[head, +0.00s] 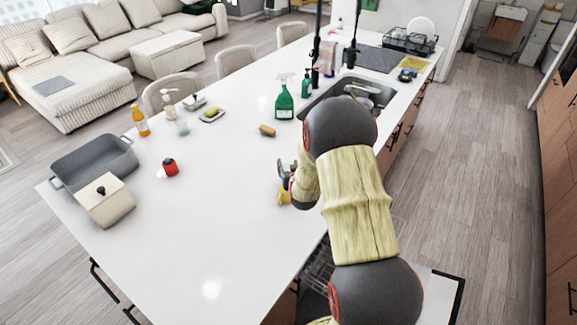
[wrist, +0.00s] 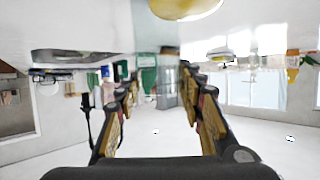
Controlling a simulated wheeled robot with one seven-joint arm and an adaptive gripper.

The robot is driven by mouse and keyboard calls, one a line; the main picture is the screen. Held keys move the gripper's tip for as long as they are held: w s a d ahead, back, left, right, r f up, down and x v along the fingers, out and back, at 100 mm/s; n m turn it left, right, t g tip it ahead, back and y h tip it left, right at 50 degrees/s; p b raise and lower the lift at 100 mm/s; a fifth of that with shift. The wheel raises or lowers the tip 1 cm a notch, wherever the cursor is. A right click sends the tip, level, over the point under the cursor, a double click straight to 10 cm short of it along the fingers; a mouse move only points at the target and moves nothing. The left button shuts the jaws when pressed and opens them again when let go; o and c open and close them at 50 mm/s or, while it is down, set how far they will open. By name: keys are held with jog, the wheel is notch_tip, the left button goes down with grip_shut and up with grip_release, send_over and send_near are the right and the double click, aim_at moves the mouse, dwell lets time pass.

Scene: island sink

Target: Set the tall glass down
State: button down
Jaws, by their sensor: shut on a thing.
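The tall glass (wrist: 168,88) is clear and greyish, between the fingertips of my gripper (wrist: 163,88) in the wrist view, which shows the scene upside down. My gripper is shut on it. In the head view my gripper (head: 285,180) is low over the near right part of the white island counter (head: 215,215), partly behind my arm. The glass is hard to make out there. I cannot tell whether its base touches the counter.
A brown oblong item (head: 267,130) and a green spray bottle (head: 284,100) stand beyond my gripper, near the sink (head: 345,92). The near counter is clear.

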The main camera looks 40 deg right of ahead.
jog(key=c, duration=1.2)
grip_release()
jog(key=shift+f, duration=0.1)
jog(key=shift+o, duration=0.3)
